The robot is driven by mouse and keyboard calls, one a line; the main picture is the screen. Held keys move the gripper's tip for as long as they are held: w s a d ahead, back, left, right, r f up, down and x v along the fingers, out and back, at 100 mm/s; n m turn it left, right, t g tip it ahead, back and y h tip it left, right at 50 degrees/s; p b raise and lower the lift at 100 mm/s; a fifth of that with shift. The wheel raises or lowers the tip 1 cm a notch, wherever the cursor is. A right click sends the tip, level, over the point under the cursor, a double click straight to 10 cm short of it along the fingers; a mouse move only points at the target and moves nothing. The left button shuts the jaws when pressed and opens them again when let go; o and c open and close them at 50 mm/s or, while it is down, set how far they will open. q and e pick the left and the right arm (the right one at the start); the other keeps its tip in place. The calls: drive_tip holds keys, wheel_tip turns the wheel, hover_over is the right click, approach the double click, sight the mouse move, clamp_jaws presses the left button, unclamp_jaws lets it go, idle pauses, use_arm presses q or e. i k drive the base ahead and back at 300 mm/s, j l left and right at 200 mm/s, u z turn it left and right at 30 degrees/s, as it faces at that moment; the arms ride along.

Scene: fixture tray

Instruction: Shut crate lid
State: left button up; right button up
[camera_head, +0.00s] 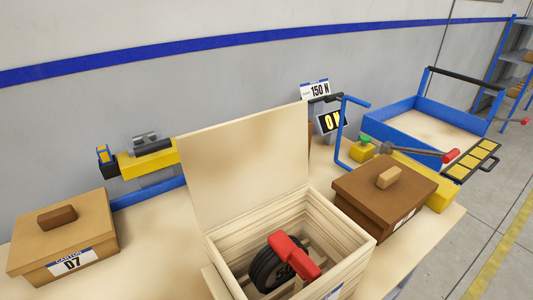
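An open wooden crate (335,224) stands at the bottom middle of the table. Its pale lid (245,165) stands up, leaning slightly back, along the crate's back-left side. Inside the crate lie a black ribbed wheel-like part (268,272) and a red part (293,255) beside it. The front of the crate is cut off by the bottom edge of the view. Neither of my grippers shows in the head view.
A tan box (90,235) with a brown handle sits at the left. A brown lidded box (375,205) stands close to the crate's right. Yellow fixtures (145,162) and a blue-edged tray (425,125) are behind. Bare table lies between the tan box and the crate.

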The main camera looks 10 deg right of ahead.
sight(231, 169)
drive_tip(key=k+l+z, duration=0.1)
drive_tip(key=z, duration=0.3)
drive_tip(key=k+l+z, duration=0.1)
drive_tip(key=z, duration=0.25)
drive_tip(key=k+l+z, duration=0.1)
drive_tip(key=z, duration=0.3)
